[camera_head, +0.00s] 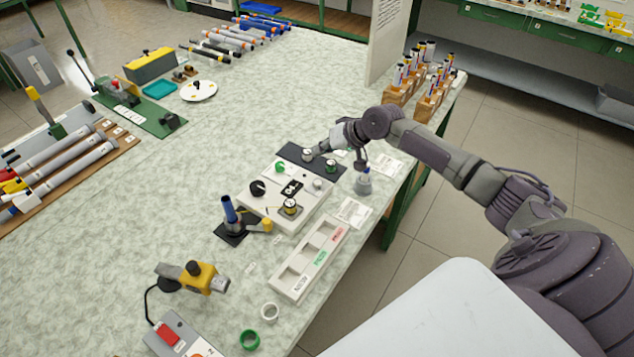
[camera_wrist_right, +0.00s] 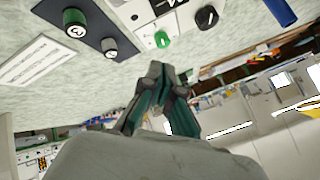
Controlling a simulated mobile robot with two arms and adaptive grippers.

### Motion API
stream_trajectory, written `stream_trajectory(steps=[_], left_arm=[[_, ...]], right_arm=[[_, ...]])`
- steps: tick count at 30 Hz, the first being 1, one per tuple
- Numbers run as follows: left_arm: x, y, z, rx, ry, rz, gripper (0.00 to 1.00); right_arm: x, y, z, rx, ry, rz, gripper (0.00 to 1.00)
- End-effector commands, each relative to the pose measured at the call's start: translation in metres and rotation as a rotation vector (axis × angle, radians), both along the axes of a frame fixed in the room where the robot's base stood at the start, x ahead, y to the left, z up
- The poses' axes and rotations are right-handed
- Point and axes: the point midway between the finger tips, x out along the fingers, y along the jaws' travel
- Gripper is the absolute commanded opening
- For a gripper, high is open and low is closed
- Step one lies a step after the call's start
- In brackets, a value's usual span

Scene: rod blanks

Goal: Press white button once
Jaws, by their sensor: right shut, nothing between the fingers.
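A black plate (camera_head: 293,150) on the table carries a pale white-grey button (camera_head: 307,155) and a green button (camera_head: 331,166). The right wrist view shows the pale button (camera_wrist_right: 109,46) and the green button (camera_wrist_right: 75,20) at upper left, both upright. My right gripper (camera_head: 322,148) is shut and empty, close to the pale button in the head view. In the right wrist view its fingertips (camera_wrist_right: 156,70) are together, apart from the pale button in the picture. I cannot tell whether they touch it. My left gripper is not in view.
A white control box (camera_head: 270,208) with knobs and a green button stands beside the plate. A small blue-capped bottle (camera_head: 364,182) stands below my right wrist. Wooden racks (camera_head: 430,104) with several markers stand at the right edge. A white tray (camera_head: 290,283) lies in front.

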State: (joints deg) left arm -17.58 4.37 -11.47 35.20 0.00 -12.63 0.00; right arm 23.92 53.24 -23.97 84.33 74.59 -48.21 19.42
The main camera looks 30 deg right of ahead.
Motion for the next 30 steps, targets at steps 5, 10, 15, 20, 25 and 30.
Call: stream_trajectory(steps=[5,10,15,20,25,30], left_arm=[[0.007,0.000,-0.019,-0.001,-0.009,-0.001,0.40],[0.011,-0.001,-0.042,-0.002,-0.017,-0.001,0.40],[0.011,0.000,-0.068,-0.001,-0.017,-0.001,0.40],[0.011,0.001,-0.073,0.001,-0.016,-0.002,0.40],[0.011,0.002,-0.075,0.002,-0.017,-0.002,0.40],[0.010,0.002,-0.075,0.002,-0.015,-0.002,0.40]], right_arm=[[0.000,0.000,-0.018,-0.001,0.000,-0.001,0.00],[0.000,0.000,-0.041,-0.001,0.000,-0.001,0.00],[0.000,0.000,-0.065,-0.001,0.000,0.000,0.00],[0.000,0.000,-0.079,0.000,0.001,0.001,0.00],[0.000,0.000,-0.085,0.000,0.000,0.000,0.00],[0.000,0.000,-0.085,0.000,0.000,0.000,0.00]])
